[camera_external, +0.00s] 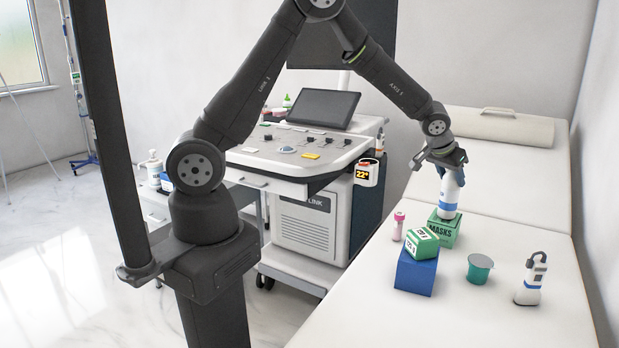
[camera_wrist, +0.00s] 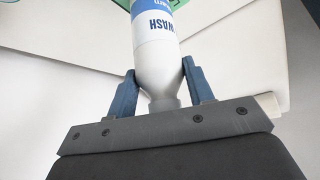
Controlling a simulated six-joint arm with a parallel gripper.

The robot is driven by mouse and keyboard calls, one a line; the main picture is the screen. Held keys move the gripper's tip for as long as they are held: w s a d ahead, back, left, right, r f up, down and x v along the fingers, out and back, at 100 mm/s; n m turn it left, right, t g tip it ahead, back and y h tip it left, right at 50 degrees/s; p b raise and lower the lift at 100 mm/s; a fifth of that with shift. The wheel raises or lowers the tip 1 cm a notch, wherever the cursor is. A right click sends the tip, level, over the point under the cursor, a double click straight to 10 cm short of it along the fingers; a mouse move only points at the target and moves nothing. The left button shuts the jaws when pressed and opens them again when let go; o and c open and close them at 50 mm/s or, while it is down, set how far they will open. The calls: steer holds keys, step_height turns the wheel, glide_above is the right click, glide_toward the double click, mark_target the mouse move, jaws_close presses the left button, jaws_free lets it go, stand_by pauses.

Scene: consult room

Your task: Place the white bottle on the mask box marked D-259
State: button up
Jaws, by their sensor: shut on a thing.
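The white bottle (camera_external: 449,190) with a blue band is upright over the green mask box (camera_external: 442,236) on the couch. Its base is at the box's top, but I cannot tell whether it touches. The box front reads MASKS; I cannot read D-259 on it. My gripper (camera_external: 440,160) is shut on the bottle's upper part. In the wrist view, the fingers (camera_wrist: 159,78) hold the narrowing shoulder of the bottle (camera_wrist: 153,45), whose label reads WASH. A green corner of the box (camera_wrist: 122,4) shows beyond it.
Close in front, a second green box (camera_external: 423,242) sits on a blue box (camera_external: 416,274). A pink-capped tube (camera_external: 398,228) stands left, a green cup (camera_external: 479,269) right, and a small white device (camera_external: 531,281) farther right. The couch (camera_external: 500,190) is clear behind.

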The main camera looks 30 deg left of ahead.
steer(key=shift+f, duration=0.1)
steer(key=o, duration=1.5)
steer(key=shift+f, duration=0.1)
steer(key=shift+s+r, duration=0.1)
steer(key=shift+r, duration=0.3)
steer(key=v, duration=1.1)
steer(key=shift+s+a+r, duration=0.15)
steer(key=shift+a+r, duration=0.05)
steer(key=shift+f, duration=0.1)
steer(key=x, duration=1.2)
steer(key=shift+d, duration=0.1)
